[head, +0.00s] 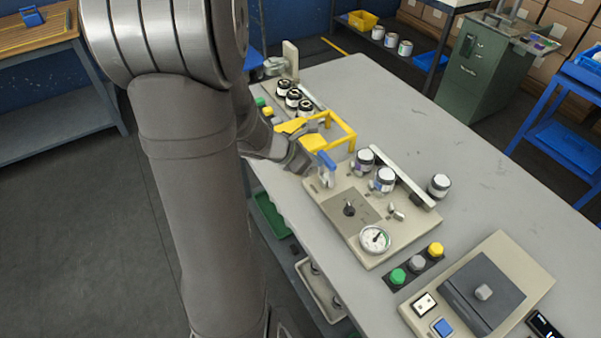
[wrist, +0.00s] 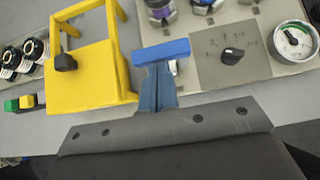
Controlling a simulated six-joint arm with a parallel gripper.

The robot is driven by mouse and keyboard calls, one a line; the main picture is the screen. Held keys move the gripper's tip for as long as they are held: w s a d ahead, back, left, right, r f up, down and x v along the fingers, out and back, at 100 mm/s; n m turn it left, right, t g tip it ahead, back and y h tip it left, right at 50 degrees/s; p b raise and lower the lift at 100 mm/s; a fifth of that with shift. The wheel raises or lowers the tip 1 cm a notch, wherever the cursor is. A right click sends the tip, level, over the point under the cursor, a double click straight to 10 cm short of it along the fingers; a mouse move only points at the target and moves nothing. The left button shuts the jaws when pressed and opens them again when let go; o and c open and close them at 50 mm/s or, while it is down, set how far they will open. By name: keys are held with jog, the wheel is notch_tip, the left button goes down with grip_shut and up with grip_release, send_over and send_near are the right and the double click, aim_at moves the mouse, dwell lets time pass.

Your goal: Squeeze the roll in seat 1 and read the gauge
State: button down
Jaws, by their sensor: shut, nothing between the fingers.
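My gripper (head: 306,166) is shut and empty above the panel's left end, beside a blue bar (head: 325,160). In the wrist view, my closed fingers (wrist: 158,88) stand just below the blue bar (wrist: 160,51); I cannot tell whether they touch it. I cannot read which seat is number 1. The round gauge (head: 375,239) is at the panel's near end and also shows in the wrist view (wrist: 293,42); its reading is too small to tell.
A yellow frame (head: 340,130) stands beside my gripper. A black knob (head: 349,209) is on the panel. Another roll (head: 438,185) stands behind a rail. Several rolls (head: 293,97) sit further back. Coloured buttons (head: 417,261) and a lidded box (head: 485,290) are nearer.

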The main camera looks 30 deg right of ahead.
aim_at(327, 157)
jog(key=shift+y, duration=0.4)
jog(key=shift+d+r, duration=0.2)
jog(key=shift+d, duration=1.05)
jog(key=shift+d+r, duration=0.2)
jog(key=shift+d, duration=1.05)
jog(key=shift+a+r, duration=0.25)
jog(key=shift+a, duration=0.2)
jog(key=a, duration=0.1)
jog(key=a+r, duration=0.1)
jog(key=a, duration=0.1)
jog(key=shift+r, duration=0.15)
jog(key=a+r, duration=0.3)
jog(key=r, duration=0.6)
jog(key=shift+a, duration=0.35)
jog(key=shift+f, duration=0.1)
